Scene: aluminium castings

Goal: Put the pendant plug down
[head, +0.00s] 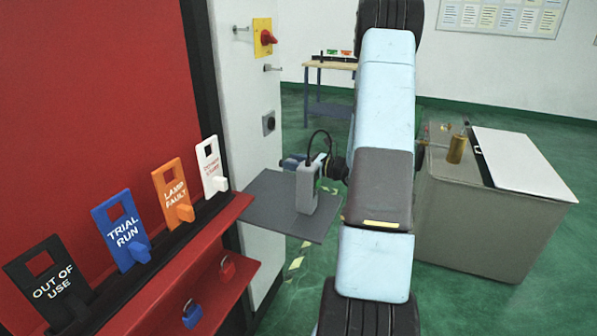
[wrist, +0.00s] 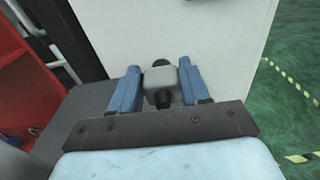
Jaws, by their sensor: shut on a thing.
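The pendant plug (head: 307,190) is a grey block with black fittings and a black cable loop above it in the head view. My gripper (head: 305,164) has blue fingers and is shut on its upper part. In the wrist view, the plug (wrist: 159,86) sits between the two blue fingers of my gripper (wrist: 160,82). The plug is roughly upright over a grey shelf (head: 265,205) beside the white cabinet side. Its lower end is at or just above the shelf; I cannot tell whether it touches. The wrist view hides its underside.
A red panel with a rack of tags, including an orange tag (head: 171,190), stands left. A white cabinet side (head: 258,110) with a red-yellow switch (head: 264,37) rises behind the shelf. A grey crate-like bench (head: 470,225) stands right. The shelf's left part is bare.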

